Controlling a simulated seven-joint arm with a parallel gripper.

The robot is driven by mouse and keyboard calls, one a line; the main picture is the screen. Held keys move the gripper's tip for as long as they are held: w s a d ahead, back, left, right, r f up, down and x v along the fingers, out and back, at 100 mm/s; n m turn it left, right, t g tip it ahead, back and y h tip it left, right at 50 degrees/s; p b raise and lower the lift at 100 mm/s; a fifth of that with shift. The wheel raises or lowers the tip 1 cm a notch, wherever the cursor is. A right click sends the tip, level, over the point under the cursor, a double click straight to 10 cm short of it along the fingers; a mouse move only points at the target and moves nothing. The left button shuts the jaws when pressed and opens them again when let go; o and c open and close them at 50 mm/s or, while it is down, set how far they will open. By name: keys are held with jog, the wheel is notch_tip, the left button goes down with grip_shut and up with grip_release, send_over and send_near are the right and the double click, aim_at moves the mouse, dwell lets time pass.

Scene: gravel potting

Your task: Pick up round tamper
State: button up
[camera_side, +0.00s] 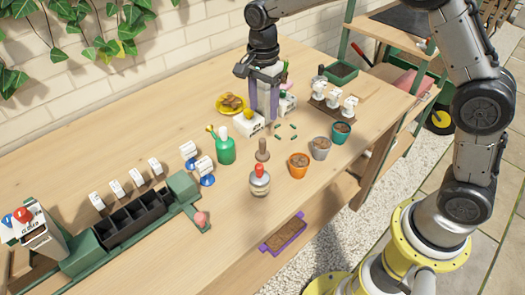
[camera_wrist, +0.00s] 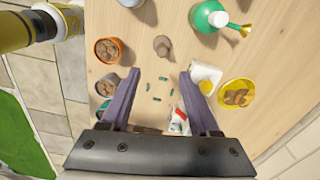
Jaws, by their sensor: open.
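The round tamper appears to be the small brown wooden piece (camera_side: 262,150) standing upright on the table, with a round knob and narrower shaft. It also shows in the wrist view (camera_wrist: 162,45), beyond my fingertips at the top middle. My gripper (camera_side: 264,114) is open, with purple fingers pointing down. It hangs above the table behind the tamper, near a white box, and does not touch the tamper. In the wrist view my gripper (camera_wrist: 160,77) has nothing between its fingers; small green pieces (camera_wrist: 152,90) lie on the table below.
A red-topped bottle (camera_side: 259,181) stands just in front of the tamper, and a green watering can (camera_side: 224,146) stands to its left. Orange (camera_side: 298,166), grey (camera_side: 320,148) and teal (camera_side: 340,133) pots stand to the right. A yellow plate (camera_side: 219,106) lies behind.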

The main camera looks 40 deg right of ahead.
aim_at(262, 140)
notch_tip(262, 140, down, 7)
jog(key=shift+w+a+f, duration=0.1)
jog(key=shift+f, duration=2.9)
grip_shut()
